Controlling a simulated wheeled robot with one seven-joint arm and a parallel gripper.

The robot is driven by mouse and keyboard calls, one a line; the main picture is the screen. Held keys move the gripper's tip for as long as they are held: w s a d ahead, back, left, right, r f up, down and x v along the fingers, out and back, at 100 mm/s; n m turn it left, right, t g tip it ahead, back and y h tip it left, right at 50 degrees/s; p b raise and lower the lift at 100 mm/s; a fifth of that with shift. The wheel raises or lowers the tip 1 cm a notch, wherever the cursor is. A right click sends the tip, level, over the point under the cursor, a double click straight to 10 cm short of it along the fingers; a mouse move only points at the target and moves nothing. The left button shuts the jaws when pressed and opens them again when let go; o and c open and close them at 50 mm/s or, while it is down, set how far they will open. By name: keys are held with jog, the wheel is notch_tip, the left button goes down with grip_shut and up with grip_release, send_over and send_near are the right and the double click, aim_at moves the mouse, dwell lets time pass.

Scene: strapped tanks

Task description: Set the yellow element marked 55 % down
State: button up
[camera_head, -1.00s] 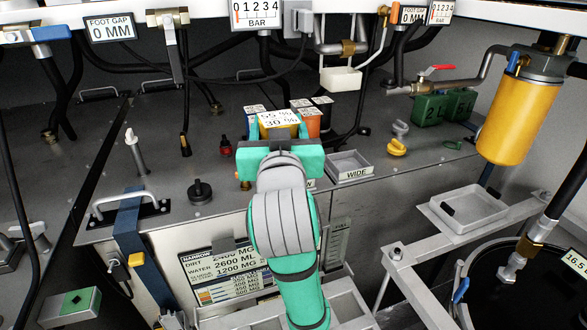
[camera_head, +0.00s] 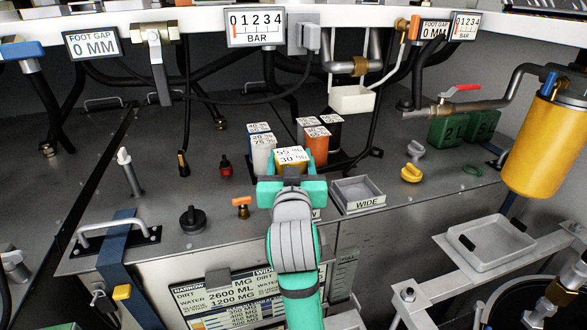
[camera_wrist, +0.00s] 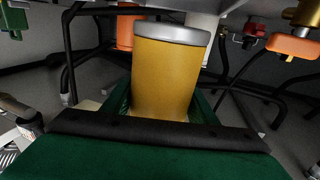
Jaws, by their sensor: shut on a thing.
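The yellow element (camera_head: 292,168) has a white top label reading 55 % and 30 %. My gripper (camera_head: 291,184) is shut on it, with a green jaw on either side, at the near edge of the grey bench top. In the wrist view the yellow element (camera_wrist: 168,75) fills the middle, with a grey end cap, between the jaws of my gripper (camera_wrist: 163,112). Whether its lower end touches anything is hidden by my gripper and arm.
An orange-topped fitting (camera_head: 242,201) and black knob (camera_head: 193,220) are left. Hoses hang behind.

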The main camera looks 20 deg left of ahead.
jog(key=f, duration=0.1)
jog(key=w+f, duration=0.1)
jog(key=f, duration=0.1)
jog(key=shift+s+f, duration=0.2)
jog(key=shift+f, duration=0.2)
jog(key=shift+f, duration=0.1)
jog(key=o, duration=1.4)
jog(key=shift+f, duration=0.1)
